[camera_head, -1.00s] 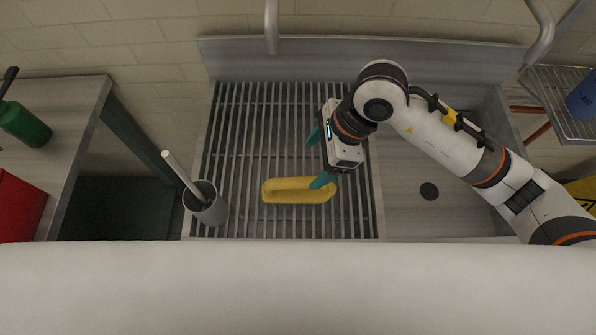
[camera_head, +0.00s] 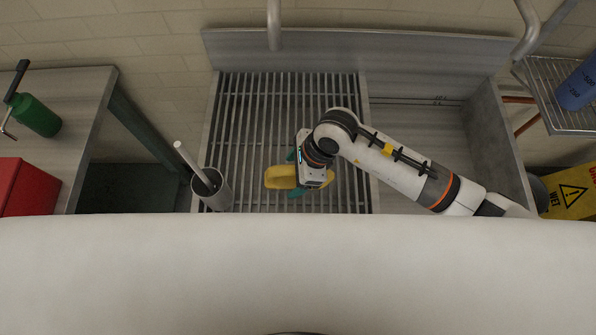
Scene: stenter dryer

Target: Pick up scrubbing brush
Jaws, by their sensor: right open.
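The yellow scrubbing brush (camera_head: 279,178) lies on the slatted metal rack of the sink unit, left of the basin. My right gripper (camera_head: 294,176) is over the brush from above, with its teal fingers apart, one on the far side and one on the near side. The gripper body covers the middle and part of the right end of the brush. Whether the fingers touch it cannot be seen. My left gripper is not in view.
A grey holder (camera_head: 213,192) with a white-handled tool stands on the left of the slatted rack (camera_head: 240,110). A green bottle (camera_head: 38,115) and a red box (camera_head: 22,187) are on the left table. A wire shelf (camera_head: 565,118) with a blue bottle is at right.

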